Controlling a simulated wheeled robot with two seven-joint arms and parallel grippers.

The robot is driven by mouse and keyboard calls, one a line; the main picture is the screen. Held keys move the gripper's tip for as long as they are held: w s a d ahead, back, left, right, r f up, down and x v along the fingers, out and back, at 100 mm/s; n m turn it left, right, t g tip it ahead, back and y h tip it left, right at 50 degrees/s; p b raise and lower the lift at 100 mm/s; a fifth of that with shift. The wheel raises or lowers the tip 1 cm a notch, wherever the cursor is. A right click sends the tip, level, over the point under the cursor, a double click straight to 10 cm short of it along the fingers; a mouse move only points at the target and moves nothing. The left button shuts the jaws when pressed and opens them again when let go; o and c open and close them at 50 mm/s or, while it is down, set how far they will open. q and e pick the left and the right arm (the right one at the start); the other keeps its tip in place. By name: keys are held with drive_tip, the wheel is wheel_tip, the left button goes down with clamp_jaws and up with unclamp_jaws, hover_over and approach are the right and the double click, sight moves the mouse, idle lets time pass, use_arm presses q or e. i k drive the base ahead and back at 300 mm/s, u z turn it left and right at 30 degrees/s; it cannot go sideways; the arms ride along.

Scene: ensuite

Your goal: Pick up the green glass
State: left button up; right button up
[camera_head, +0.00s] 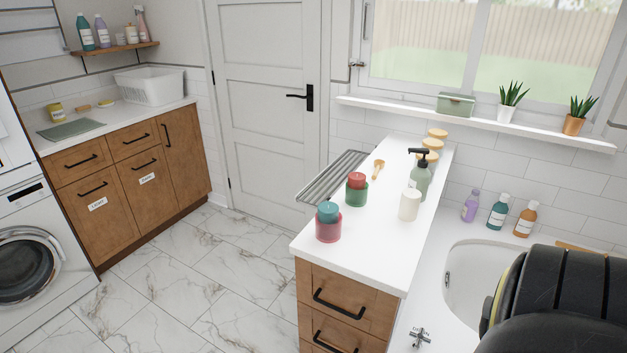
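A green glass (356,197) stands upright on the white counter top, with a red candle or lid-like piece (357,180) in its top. In front of it, to the left, stands a red glass (328,231) with a teal piece (328,211) in its top. The two glasses stand close together, near the counter's left edge. Neither of my grippers is in view. A large dark rounded shape at the lower right looks like part of my own arm.
A cream candle (409,205) and a green pump bottle (420,176) stand to the right of the green glass. A wooden scoop (378,170) and wooden-lidded jars (430,153) are behind. A grey slatted rack (332,178) juts out left. The counter's front end is clear.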

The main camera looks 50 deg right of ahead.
sight(355, 198)
drive_tip(key=z, duration=0.55)
drive_tip(key=i, duration=0.95)
drive_tip(key=z, duration=0.95)
